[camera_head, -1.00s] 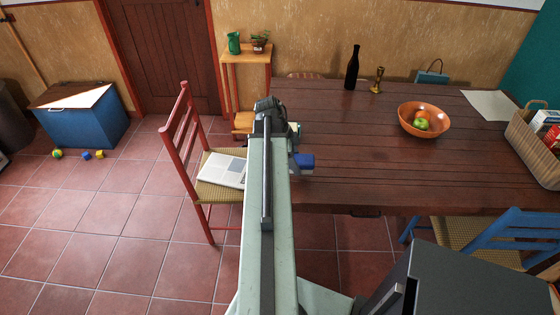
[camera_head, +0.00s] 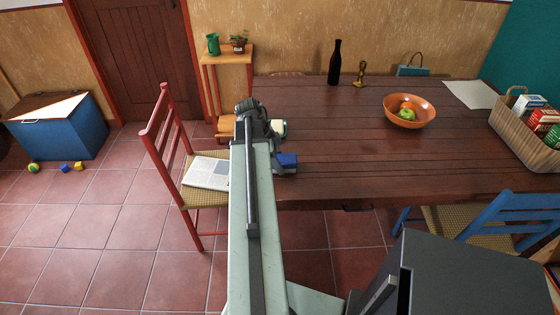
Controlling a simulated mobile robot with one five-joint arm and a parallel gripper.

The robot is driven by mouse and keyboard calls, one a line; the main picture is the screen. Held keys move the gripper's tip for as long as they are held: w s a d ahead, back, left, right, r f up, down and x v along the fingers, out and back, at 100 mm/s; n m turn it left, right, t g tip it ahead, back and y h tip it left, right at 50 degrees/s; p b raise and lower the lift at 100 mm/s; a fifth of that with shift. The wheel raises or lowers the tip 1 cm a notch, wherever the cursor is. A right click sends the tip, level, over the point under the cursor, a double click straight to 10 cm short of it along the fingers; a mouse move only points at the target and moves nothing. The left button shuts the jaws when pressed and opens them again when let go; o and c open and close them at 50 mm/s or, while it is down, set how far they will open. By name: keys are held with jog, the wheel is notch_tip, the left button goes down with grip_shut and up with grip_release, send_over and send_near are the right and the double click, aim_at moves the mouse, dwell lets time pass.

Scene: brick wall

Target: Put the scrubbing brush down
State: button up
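My arm stretches away from me to the near left edge of the wooden table (camera_head: 350,160). My gripper (camera_head: 280,150) is at the arm's far end, over the table's left side. It is small, and its fingers are partly hidden by the wrist and arm. A small blue block-like thing (camera_head: 287,159) shows at the gripper, with grey parts beneath it. It may be the scrubbing brush, but I cannot make out bristles. I cannot tell whether the gripper is shut on it or whether it touches the table.
A bowl of fruit (camera_head: 409,111), a dark bottle (camera_head: 335,63), a brass candlestick (camera_head: 360,74) and a basket (camera_head: 528,135) stand on the table. The table's middle is clear. A red chair (camera_head: 160,150) holding an open book (camera_head: 207,172) stands left of my arm. A blue chair (camera_head: 500,222) stands right.

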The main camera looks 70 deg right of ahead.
jog(key=o, duration=0.3)
jog(key=shift+r, duration=0.15)
jog(key=shift+r+p, duration=0.3)
jog(key=shift+p, duration=0.15)
jog(key=p+v, duration=1.1)
jog(key=shift+w+r, duration=0.2)
jog(key=shift+r, duration=0.15)
jog(key=shift+f, duration=0.15)
